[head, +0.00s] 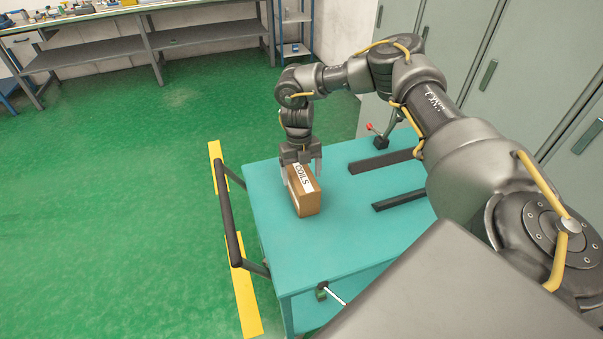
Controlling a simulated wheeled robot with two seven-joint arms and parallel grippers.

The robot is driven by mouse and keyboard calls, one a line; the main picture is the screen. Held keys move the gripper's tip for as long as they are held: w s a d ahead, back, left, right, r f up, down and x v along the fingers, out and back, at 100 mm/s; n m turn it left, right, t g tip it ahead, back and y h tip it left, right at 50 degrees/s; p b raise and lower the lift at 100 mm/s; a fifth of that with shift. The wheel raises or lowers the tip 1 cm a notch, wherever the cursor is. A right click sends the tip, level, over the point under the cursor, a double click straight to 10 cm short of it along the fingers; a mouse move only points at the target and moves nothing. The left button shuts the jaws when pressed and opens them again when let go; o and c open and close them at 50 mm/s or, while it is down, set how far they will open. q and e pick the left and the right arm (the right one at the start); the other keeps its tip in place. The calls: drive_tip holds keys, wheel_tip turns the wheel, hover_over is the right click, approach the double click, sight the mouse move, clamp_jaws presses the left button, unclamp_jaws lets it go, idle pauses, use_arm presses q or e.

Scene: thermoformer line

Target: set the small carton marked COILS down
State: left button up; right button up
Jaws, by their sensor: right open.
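The small carton (306,199) is brown with a white label reading COILS on its top. It stands on the teal top of a cart (290,257), near the cart's left side. My right gripper (302,171) points down at the carton's far end, with its fingers open on either side of the carton. Whether a finger touches the carton cannot be told. My left gripper is not in view.
Two dark bars (380,161) lie on the cart top to the right of the carton, with a small red-tipped device (379,139) behind them. A dark push handle (229,212) runs along the cart's left side. Grey cabinets (500,60) stand behind. Green floor is open at left.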

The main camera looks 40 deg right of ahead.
wheel_tip(320, 180, up, 12)
drive_tip(key=w+b, duration=0.1)
drive_tip(key=shift+w+d, duration=0.25)
drive_tip(key=shift+w, duration=0.1)
idle(0.4)
